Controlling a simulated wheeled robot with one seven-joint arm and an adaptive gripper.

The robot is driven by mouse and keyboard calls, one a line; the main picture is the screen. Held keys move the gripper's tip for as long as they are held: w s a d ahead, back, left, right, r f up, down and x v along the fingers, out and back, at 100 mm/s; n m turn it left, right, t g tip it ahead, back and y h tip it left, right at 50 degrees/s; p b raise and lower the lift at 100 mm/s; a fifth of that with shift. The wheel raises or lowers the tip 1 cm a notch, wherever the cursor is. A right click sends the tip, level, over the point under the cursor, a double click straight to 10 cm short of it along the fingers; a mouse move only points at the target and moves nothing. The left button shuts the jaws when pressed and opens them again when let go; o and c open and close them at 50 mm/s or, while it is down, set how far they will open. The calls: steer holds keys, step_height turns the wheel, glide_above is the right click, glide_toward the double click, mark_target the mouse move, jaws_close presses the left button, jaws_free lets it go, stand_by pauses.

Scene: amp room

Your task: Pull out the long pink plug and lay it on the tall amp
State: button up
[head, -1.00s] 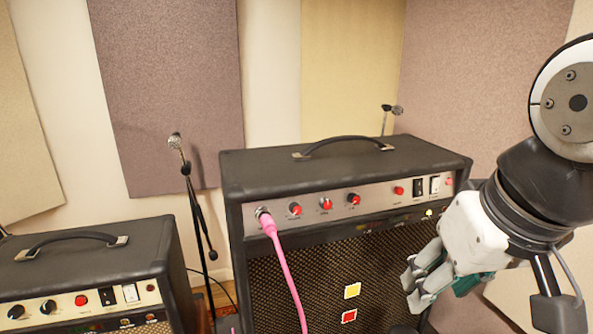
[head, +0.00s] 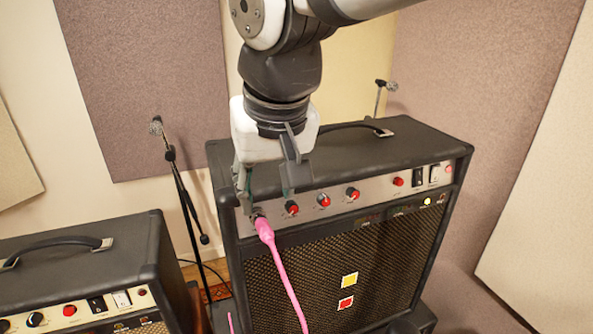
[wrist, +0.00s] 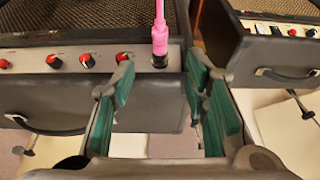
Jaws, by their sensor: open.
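The long pink plug (head: 264,230) sits in the jack at the left end of the tall amp's (head: 385,155) front panel, with its pink cable hanging down over the grille. My gripper (head: 264,194) is just above and behind the plug, at the top front edge of the amp, with its fingers pointing down. In the wrist view the fingers (wrist: 160,70) are open and empty. There the plug (wrist: 160,36) shows centred between the fingertips but beyond them, apart from both. The amp's top handle is partly hidden behind my gripper in the head view.
A lower amp (head: 90,240) with its own handle and knobs stands at the left. A microphone stand (head: 184,195) rises between the amps, and another microphone (head: 387,85) shows behind the tall amp. Much of the tall amp's top is bare.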

mark_target(264, 225)
steer(key=x, duration=1)
steer(key=shift+f+b, duration=0.3)
steer(key=shift+b, duration=0.05)
jaws_close()
